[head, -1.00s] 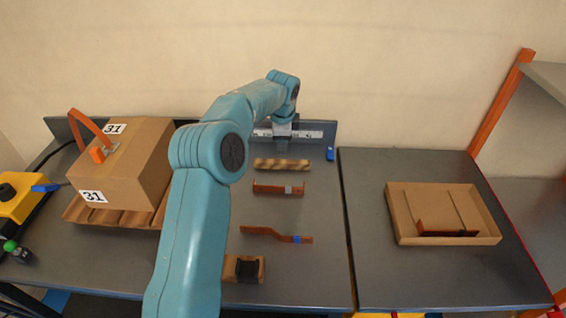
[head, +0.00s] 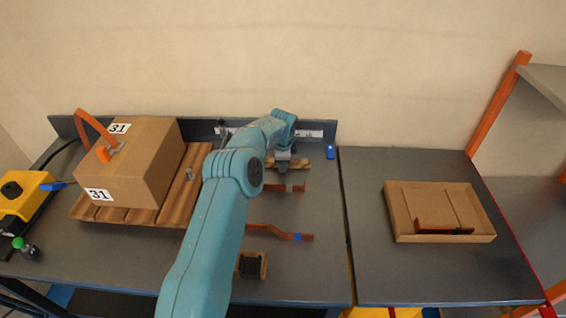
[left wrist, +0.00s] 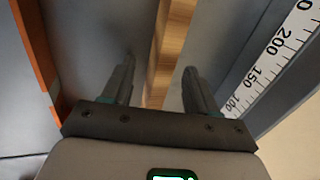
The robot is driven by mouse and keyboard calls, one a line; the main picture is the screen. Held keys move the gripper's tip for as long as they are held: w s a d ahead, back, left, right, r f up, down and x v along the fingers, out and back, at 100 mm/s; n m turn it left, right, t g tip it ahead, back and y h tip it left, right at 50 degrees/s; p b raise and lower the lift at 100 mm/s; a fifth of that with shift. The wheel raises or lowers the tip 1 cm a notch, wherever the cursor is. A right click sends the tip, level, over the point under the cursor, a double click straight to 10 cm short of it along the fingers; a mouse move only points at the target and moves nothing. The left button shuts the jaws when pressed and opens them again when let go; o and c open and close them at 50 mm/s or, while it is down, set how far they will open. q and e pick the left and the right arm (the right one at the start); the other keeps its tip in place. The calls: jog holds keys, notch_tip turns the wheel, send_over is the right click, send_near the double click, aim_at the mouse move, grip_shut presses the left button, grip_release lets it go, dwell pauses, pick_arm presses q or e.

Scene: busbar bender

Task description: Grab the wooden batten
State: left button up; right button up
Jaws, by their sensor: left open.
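The wooden batten (head: 302,164) lies on the grey bench near the back wall strip in the head view. My left gripper (head: 284,165) is over it and hides its middle. In the left wrist view the batten (left wrist: 172,45) runs lengthwise between the two open fingers of my left gripper (left wrist: 159,67). A gap shows on each side, and neither finger appears to touch it. I cannot tell how far the fingertips are above the bench. My right gripper is not in view.
A copper bar with grey tape (head: 296,188) lies just in front of the batten. A bent copper bar with blue tape (head: 282,233) lies nearer. A ruler strip (left wrist: 270,60) runs behind. A large cardboard box (head: 150,165) stands left; a cardboard tray (head: 400,215) sits right.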

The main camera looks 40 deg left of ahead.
pick_arm(q)
jog(key=shift+s, duration=0.1)
grip_shut()
jog(key=shift+r, duration=0.1)
